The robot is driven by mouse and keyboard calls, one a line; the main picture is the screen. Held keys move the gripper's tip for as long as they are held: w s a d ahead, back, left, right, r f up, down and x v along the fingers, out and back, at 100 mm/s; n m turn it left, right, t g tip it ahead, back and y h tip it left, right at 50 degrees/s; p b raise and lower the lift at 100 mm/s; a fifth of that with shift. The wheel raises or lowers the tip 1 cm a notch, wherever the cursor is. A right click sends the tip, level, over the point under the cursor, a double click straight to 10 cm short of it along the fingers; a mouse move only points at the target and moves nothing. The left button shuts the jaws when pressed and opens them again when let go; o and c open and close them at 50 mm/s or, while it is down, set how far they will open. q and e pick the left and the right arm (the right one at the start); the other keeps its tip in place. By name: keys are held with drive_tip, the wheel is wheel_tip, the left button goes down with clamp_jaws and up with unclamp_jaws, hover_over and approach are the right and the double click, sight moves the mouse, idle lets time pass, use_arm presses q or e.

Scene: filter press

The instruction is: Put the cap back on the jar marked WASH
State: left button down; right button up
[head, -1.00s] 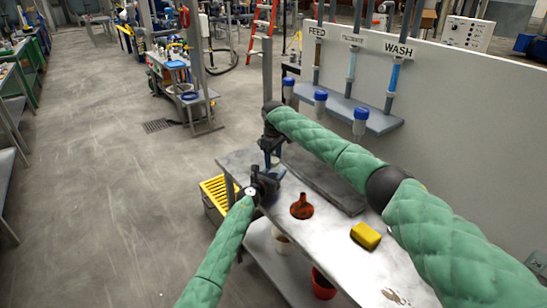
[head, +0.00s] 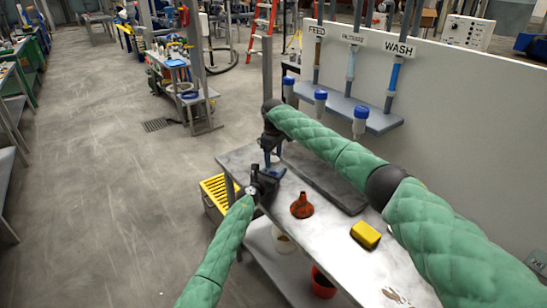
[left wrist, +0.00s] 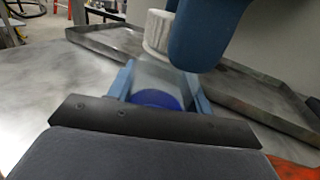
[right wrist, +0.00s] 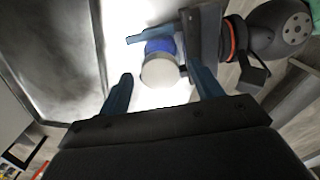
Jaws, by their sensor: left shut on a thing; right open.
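My left gripper (head: 270,174) is shut on a small jar above the far end of the bench. In the left wrist view the jar (left wrist: 160,76) is clear, with blue at its lower end. A white ribbed cap (left wrist: 157,32) sits at its top; whether it is seated is unclear. In the right wrist view the cap's pale round top (right wrist: 159,74) shows between the tips of my open right gripper (right wrist: 163,88), with blue (right wrist: 160,46) behind it. My right gripper also shows in the head view (head: 271,150), close above the left. No marking on the jar is readable.
A yellow crate (head: 214,194) stands beside the bench.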

wheel_tip(320, 180, up, 12)
idle(0.5)
drive_tip(key=shift+f, duration=0.15)
use_arm(q)
drive_tip(key=c, duration=0.6)
unclamp_jaws()
drive_tip(key=shift+o, duration=0.2)
drive_tip(key=shift+p+v, duration=0.4)
drive_tip(key=shift+v, duration=3.45)
use_arm(e)
drive_tip(key=shift+w+r, duration=0.1)
drive_tip(key=shift+r, duration=0.3)
use_arm(q)
drive_tip(key=shift+a, duration=0.1)
